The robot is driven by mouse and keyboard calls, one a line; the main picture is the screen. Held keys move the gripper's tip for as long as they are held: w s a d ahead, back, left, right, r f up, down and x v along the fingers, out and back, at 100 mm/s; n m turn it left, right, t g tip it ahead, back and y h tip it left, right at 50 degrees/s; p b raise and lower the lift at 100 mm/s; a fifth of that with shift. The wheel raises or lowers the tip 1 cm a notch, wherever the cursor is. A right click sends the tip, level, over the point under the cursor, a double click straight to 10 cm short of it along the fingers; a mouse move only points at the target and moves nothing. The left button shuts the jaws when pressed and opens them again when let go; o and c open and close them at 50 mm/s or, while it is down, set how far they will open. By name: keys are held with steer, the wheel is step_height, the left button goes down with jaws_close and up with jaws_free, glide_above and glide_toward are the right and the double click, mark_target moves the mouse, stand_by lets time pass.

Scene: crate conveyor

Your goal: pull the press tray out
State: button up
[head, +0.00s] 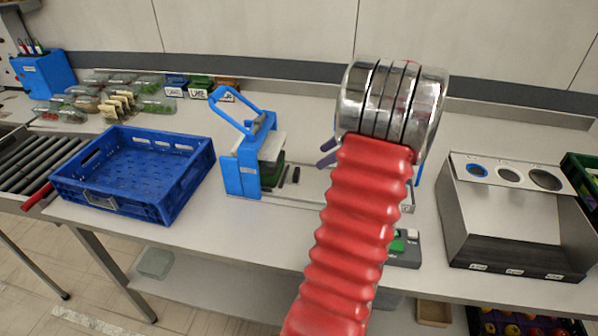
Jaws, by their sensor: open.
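The blue press (240,168) stands on the table left of my arm, its handle (235,108) raised at a slant. A dark green block shows inside the press, under a pale plate. A low light-grey base with dark slots (302,190) reaches right from the press and passes behind my arm; I cannot tell which part of it is the tray. My gripper (323,154) shows two dark purple fingertips left of the metal wrist, open and empty, right of the press and apart from it. My red sleeved arm hides the rest of the gripper and the base's middle.
An empty blue crate (190,190) stands at the left, beside the roller conveyor (30,160). Several clear food packs (115,108) and small labelled boxes (200,85) lie behind. A metal bin unit with round openings (515,220) stands right. A grey button box (405,245) is near the front edge.

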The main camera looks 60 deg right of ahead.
mark_target(299, 171)
steer(key=x, duration=1.1)
steer(key=shift+w+f, duration=0.25)
steer(key=shift+f, duration=0.1)
jaws_close()
